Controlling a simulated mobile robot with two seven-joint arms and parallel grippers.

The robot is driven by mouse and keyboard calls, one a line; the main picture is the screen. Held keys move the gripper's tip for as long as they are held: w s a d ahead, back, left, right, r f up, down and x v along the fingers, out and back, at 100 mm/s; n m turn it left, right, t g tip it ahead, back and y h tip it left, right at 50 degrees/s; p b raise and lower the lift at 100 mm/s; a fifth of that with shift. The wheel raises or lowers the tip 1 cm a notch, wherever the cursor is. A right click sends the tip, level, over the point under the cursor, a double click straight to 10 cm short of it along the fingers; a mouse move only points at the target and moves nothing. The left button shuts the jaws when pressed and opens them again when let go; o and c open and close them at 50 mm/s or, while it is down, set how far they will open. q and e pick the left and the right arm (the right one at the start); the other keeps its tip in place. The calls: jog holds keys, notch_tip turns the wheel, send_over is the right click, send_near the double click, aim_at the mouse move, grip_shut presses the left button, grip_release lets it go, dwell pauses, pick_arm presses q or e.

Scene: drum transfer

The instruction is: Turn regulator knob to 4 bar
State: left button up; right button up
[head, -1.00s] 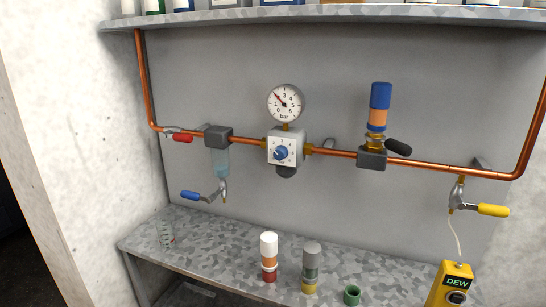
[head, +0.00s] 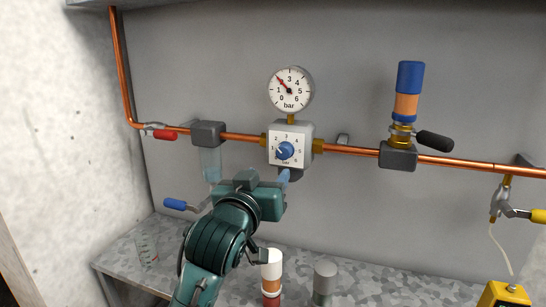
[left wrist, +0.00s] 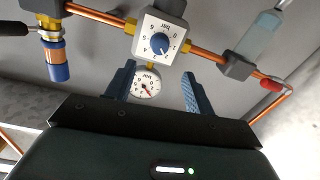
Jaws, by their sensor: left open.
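The regulator (head: 303,132) is a pale box on the copper pipe with a numbered white dial plate. Its blue knob (head: 285,151) sits in the middle of that plate; its exact setting is too small to read. The round bar gauge (head: 289,90) stands above it, its red needle pointing up-left, near 2. My left gripper (head: 284,178) is just below and in front of the knob. In the left wrist view the open, empty fingers (left wrist: 160,88) are apart, with the knob (left wrist: 162,45) beyond their tips, untouched. My right gripper is out of view.
A blue-capped lubricator (head: 408,90) with a black lever stands on the pipe to the right. A clear filter bowl (head: 210,162) and a red lever (head: 164,135) are to the left. A white-topped bottle (head: 271,268) stands on the bench below.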

aim_at(283, 155)
pick_arm(q)
jog(key=p+x, duration=0.1)
jog(key=x, duration=1.1)
jog(key=shift+f, duration=0.1)
jog(key=c, duration=1)
jog(key=shift+o, duration=0.2)
